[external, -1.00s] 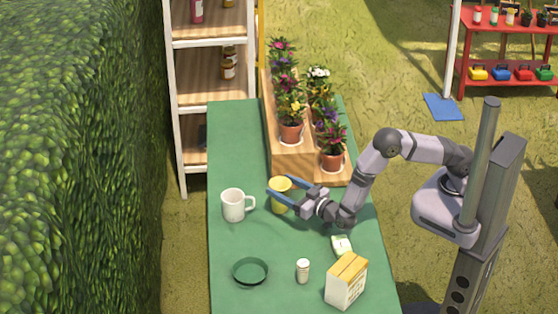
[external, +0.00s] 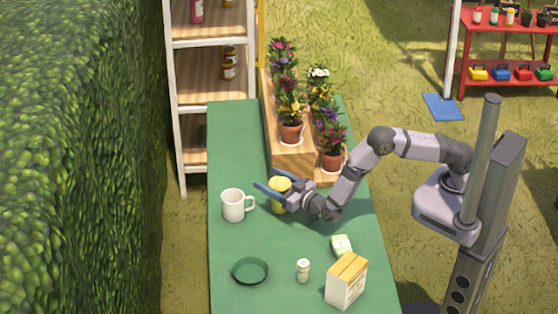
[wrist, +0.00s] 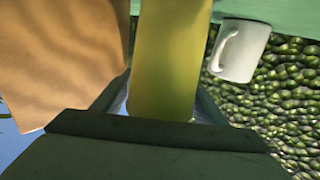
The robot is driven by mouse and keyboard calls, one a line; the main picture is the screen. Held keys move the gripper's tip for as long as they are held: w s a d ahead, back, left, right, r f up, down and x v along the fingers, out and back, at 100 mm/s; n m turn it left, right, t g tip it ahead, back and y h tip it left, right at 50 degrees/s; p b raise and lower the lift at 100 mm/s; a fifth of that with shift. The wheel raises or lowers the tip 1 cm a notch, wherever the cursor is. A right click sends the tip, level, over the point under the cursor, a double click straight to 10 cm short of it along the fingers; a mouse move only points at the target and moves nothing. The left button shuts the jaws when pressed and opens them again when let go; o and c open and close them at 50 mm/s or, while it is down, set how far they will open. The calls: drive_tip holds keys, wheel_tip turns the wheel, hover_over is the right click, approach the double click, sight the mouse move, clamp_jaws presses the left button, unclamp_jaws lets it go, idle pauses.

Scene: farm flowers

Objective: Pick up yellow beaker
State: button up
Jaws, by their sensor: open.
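The yellow beaker (external: 280,186) stands on the green table, between the white mug and the wooden flower stand. My gripper (external: 268,187) is open, with its blue fingers reaching around the beaker from the right. In the wrist view the yellow beaker (wrist: 170,60) fills the middle, between the two fingers. I cannot tell whether either finger touches it. The fingers hide part of the beaker in the external view.
The white mug (external: 233,205) stands close left of the beaker and also shows in the wrist view (wrist: 241,50). The wooden stand (external: 292,160) with potted flowers is just behind. A green dish (external: 250,271), small jar (external: 303,270) and carton (external: 346,280) stand at the front.

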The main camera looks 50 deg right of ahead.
drive_tip(key=c, duration=1)
drive_tip(key=shift+r, duration=0.1)
drive_tip(key=shift+c, duration=0.2)
wheel_tip(320, 180, up, 10)
drive_tip(key=b, duration=0.1)
